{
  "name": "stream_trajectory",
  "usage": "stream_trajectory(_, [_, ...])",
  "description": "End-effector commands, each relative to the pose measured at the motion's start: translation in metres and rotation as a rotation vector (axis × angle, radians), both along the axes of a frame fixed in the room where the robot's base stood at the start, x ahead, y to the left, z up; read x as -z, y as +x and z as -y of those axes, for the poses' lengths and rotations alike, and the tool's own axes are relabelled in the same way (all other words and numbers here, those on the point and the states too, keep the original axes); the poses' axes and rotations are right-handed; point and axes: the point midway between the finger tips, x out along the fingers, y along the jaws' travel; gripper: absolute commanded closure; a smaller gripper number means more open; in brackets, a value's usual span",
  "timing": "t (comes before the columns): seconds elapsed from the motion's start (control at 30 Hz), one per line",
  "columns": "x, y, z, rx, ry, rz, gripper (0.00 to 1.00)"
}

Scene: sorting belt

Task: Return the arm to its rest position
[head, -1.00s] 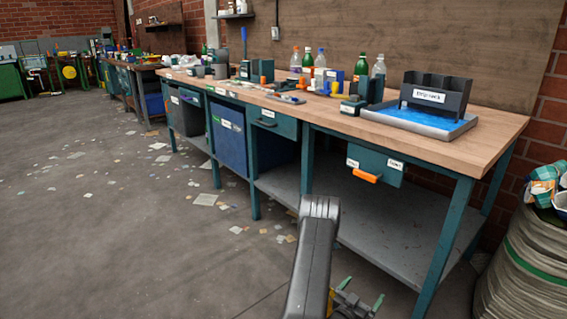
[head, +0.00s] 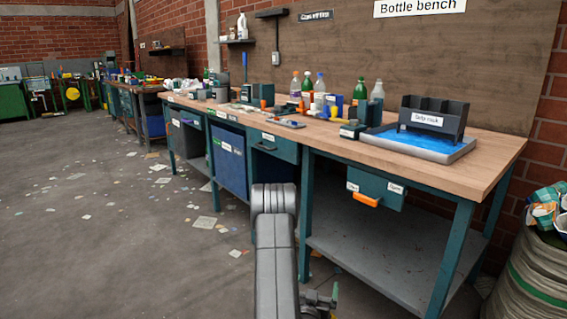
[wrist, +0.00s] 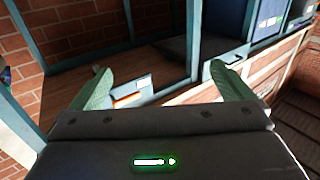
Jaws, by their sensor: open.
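My arm (head: 276,240) rises from the bottom of the head view, in front of the bench. My gripper (head: 328,300) shows only in part at the bottom, low beside the arm and apart from the bench. In the wrist view, the two green fingers of my gripper (wrist: 170,88) are spread wide apart. Nothing is between them. Beyond them the bench frame and a drawer with an orange handle show at a tilt.
The wooden-topped bench (head: 490,165) stands ahead and to the right, with bottles, a blue tray (head: 455,152) and a lower shelf (head: 390,262). A drawer with an orange handle (head: 366,200) hangs under it. A sack (head: 530,280) stands at right. Floor (head: 110,250) at left is open, with scraps.

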Motion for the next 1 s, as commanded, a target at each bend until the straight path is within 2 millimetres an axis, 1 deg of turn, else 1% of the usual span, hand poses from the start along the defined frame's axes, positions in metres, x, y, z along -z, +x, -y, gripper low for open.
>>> stream_trajectory(0.03, [-0.007, 0.0, -0.009, -0.023, 0.001, 0.001, 0.0])
stream_trajectory(0.1, [-0.014, -0.001, -0.02, -0.054, 0.0, 0.001, 0.0])
stream_trajectory(0.2, [-0.023, -0.003, -0.034, -0.09, 0.0, 0.001, 0.0])
stream_trajectory(0.4, [-0.035, -0.007, -0.052, -0.141, 0.0, 0.0, 0.0])
stream_trajectory(0.6, [-0.038, -0.008, -0.057, -0.155, 0.0, 0.0, 0.0])
stream_trajectory(1.0, [-0.041, -0.008, -0.057, -0.163, -0.004, -0.006, 0.0])
